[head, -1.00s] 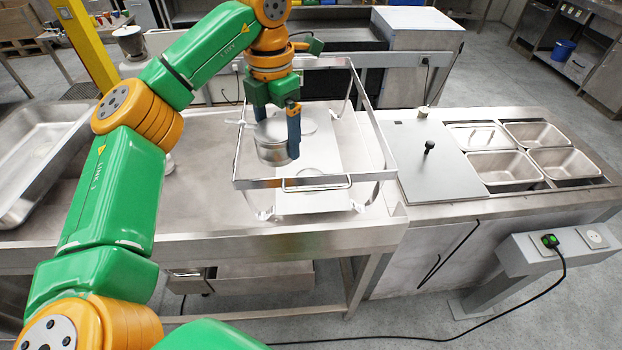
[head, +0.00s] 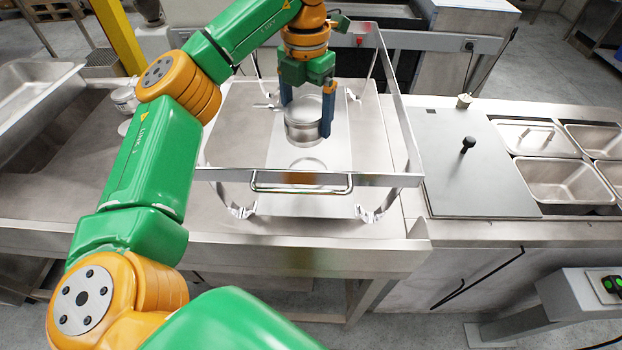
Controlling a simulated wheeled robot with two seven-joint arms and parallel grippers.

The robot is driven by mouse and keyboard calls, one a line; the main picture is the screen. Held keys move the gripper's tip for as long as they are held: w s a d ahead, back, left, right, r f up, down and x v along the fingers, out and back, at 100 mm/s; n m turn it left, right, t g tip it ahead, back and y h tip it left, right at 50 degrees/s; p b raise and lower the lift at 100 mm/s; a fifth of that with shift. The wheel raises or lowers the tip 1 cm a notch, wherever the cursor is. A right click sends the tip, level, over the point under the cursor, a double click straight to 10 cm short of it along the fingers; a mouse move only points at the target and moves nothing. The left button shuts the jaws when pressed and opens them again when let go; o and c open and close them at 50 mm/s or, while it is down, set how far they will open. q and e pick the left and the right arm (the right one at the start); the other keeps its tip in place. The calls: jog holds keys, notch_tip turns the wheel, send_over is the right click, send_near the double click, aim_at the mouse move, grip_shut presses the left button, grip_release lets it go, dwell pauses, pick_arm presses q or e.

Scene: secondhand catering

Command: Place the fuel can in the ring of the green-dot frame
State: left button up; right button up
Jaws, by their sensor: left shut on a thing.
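My left gripper (head: 306,118) is shut on a short silver fuel can (head: 303,132), one blue finger on each side. The can is upright and inside the outline of a shiny metal chafing frame (head: 385,179), over its bright base plate (head: 338,205). A round outline shows on the plate just in front of the can; I cannot tell whether it is a ring or a reflection. Whether the can touches the plate is unclear. No green dot is distinguishable on the frame. My right gripper is not in view.
The frame stands on a steel counter (head: 150,215), its raised rails around the can. A grey lid panel (head: 462,175) with a black knob and several steel pans (head: 565,185) lie right. Another silver can (head: 125,97) stands left, partly behind my arm.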

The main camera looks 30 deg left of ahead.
pick_arm(q)
notch_tip(320, 180, down, 2)
jog(key=shift+f, duration=0.1)
notch_tip(320, 180, down, 9)
jog(key=shift+f+p, duration=0.15)
jog(key=shift+p, duration=0.5)
jog(key=shift+f, duration=0.1)
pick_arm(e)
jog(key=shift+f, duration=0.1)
pick_arm(q)
jog(key=shift+f, duration=0.2)
jog(key=o, duration=1.3)
jog(key=shift+r, duration=0.7)
notch_tip(320, 180, up, 11)
jog(key=shift+r, duration=0.1)
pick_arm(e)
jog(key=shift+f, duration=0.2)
